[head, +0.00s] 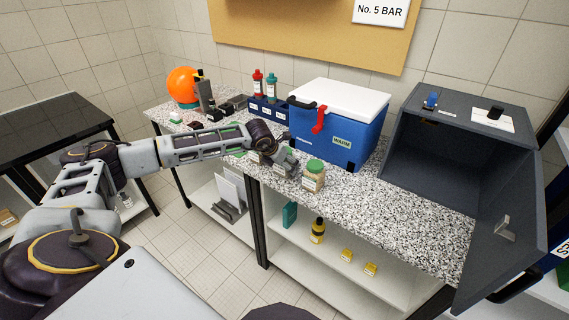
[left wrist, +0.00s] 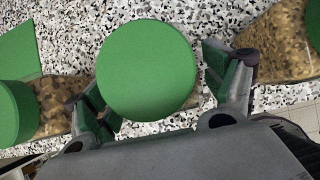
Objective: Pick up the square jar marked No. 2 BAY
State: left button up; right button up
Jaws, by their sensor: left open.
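Several jars with green lids and brown contents stand on the speckled counter; their label text is too small or hidden, so I cannot tell which is marked No. 2 BAY. My left gripper (head: 286,162) is open and low over the row. In the left wrist view, one round green lid (left wrist: 147,69) lies between the spread fingers of the gripper (left wrist: 158,88), with its body hidden beneath. Another jar (head: 314,175) stands just right of the gripper in the head view. Other jars are partly hidden behind my gripper and arm. My right gripper is out of view.
A blue cooler (head: 340,125) with a white lid stands behind the jars. An open grey cabinet (head: 430,155) stands at the right. A blue bottle rack (head: 268,111) and an orange ball (head: 183,85) are farther left. The counter (head: 415,215) is bare at the front right.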

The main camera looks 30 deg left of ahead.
aim_at(288, 148)
pick_arm(q)
jog(key=c, duration=1.4)
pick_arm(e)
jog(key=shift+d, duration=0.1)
pick_arm(q)
jog(key=shift+r, duration=0.1)
notch_tip(288, 148, up, 8)
jog(key=shift+r+b, duration=0.15)
jog(key=shift+b, duration=0.45)
jog(key=shift+r, duration=0.8)
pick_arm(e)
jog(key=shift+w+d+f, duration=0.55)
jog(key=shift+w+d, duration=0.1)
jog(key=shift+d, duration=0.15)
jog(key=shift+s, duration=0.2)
